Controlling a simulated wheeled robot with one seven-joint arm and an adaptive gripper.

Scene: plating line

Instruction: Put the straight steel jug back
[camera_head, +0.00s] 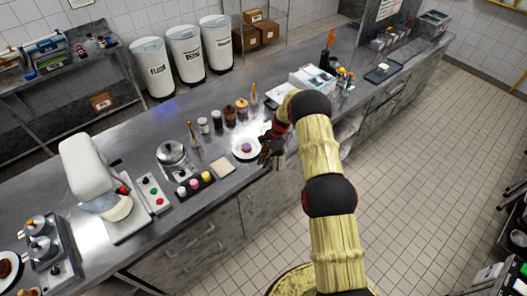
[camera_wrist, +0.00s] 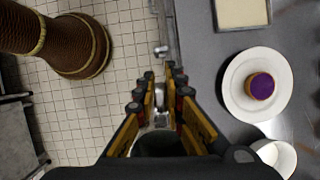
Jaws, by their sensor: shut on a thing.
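My gripper (camera_head: 270,152) is at the front edge of the steel counter, just right of a white plate. In the wrist view my gripper (camera_wrist: 162,78) has its fingers closed around a small grey metallic thing (camera_wrist: 161,119), which I take to be the straight steel jug. Most of it is hidden by the fingers and palm, and its tilt cannot be told. In the head view my gripper and arm hide it. In the wrist view the gripper is over the counter's edge, with floor to its left.
The plate (camera_head: 237,153) bears a purple-topped cake (camera_head: 246,147). A white cup (camera_wrist: 275,157) stands close to the plate. A pale square board (camera_head: 222,166) lies left of it. Several jars (camera_head: 217,121) stand behind. A white machine (camera_head: 95,170) is further left.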

